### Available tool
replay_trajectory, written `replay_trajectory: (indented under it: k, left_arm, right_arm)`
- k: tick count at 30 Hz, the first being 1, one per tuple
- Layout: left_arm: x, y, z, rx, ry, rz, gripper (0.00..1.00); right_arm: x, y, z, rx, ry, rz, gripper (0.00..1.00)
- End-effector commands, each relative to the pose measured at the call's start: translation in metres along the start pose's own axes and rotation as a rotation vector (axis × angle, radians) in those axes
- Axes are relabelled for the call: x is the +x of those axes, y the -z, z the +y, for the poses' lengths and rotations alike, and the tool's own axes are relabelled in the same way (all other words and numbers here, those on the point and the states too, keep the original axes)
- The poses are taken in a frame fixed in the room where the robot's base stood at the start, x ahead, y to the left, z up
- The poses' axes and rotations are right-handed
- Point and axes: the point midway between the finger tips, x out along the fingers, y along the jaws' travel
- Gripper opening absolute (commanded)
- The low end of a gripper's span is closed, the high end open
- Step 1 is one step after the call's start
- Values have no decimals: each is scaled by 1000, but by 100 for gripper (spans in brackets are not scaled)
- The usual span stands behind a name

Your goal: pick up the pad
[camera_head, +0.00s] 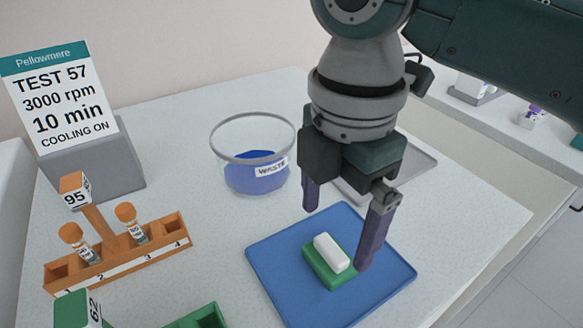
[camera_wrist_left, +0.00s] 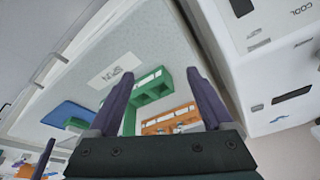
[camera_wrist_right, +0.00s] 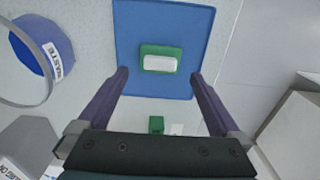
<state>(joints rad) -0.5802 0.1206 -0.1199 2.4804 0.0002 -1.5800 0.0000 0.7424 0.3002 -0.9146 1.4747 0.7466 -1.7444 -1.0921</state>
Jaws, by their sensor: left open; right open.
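The pad is a small green block with a white top (camera_head: 330,254), lying on a blue mat (camera_head: 274,254) at the front right of the table. It also shows in the right wrist view (camera_wrist_right: 160,60), ahead of and between the fingers. My right gripper (camera_head: 342,228) is open and empty. Its fingers hang over the blue mat, above and around the pad, and no contact with it shows. My left gripper (camera_wrist_left: 160,98) is open and empty, seen in its own wrist view above the table with the racks ahead. It is not in the head view.
A glass waste bowl (camera_head: 253,158) with blue contents stands behind the mat. An orange tube rack (camera_head: 120,257) with capped tubes is at the left, and a green rack (camera_head: 205,317) is in front. A sign (camera_head: 60,95) stands at the back left. A grey tray (camera_head: 418,160) lies behind my right gripper.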

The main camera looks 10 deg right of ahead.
Motion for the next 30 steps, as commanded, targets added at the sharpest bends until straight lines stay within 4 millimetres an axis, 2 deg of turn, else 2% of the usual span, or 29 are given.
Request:
replay_trajectory:
  k: [12,20,30]
  left_arm:
    - [6,-2,0,0,-1,1,85]
    - [6,-2,0,0,-1,1,85]
    - [6,-2,0,0,0,0,85]
  right_arm:
    - [54,-2,-1,1,0,0,100]
    - [57,-2,-1,-1,-2,-1,100]
    - [57,-2,-1,0,-2,-1,64]
